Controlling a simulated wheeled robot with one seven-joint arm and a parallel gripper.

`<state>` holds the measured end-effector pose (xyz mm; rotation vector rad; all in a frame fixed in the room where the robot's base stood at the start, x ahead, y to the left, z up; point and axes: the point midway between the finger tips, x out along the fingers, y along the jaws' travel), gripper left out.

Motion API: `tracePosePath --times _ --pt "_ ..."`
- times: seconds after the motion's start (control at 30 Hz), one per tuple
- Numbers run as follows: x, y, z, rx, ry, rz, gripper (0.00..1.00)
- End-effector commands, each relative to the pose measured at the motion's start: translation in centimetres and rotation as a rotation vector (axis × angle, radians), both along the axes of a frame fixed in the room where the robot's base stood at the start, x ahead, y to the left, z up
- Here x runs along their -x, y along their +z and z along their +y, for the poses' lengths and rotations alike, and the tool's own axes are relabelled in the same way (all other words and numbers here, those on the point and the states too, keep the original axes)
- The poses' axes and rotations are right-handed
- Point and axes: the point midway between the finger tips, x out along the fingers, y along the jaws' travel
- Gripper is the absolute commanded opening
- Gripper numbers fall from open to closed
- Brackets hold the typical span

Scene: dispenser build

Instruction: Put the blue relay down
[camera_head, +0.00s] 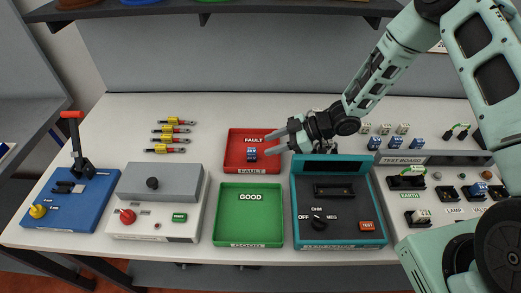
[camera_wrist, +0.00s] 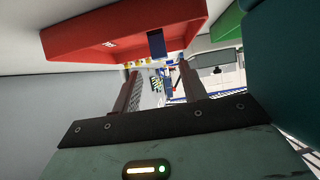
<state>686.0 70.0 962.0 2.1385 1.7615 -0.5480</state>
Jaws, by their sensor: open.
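The blue relay (camera_head: 252,154) is at the red FAULT tray (camera_head: 233,166), near the middle of it in the head view. In the wrist view the relay (camera_wrist: 156,43) shows as a dark blue block against the red tray (camera_wrist: 75,40), beyond the fingertips. My gripper (camera_head: 271,144) reaches in from the right over the tray's right side. Its two fingers are spread apart, with nothing between them. The relay stands just past the fingertips, apart from them. Its underside is not clear in either view.
The green GOOD tray (camera_head: 247,225) is in front and empty. A grey box with a red knob (camera_head: 155,205) is at left. Several more relays (camera_head: 388,144) stand at the back right. A shelf (camera_head: 210,9) hangs above.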

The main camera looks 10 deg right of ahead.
Motion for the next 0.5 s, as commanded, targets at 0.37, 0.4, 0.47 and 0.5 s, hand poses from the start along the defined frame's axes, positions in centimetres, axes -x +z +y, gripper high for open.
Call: tracePosePath --times 0.37,0.4,0.47,0.5 --pt "1.0 2.7 -5.0 0.0 0.0 -0.001 0.43" --pt "1.0 2.9 -5.1 0.002 -0.001 -0.001 0.43" --pt "0.8 3.3 -5.0 0.015 -0.01 -0.005 0.43" --pt "0.5 3.7 -4.8 0.034 -0.023 -0.01 0.43"
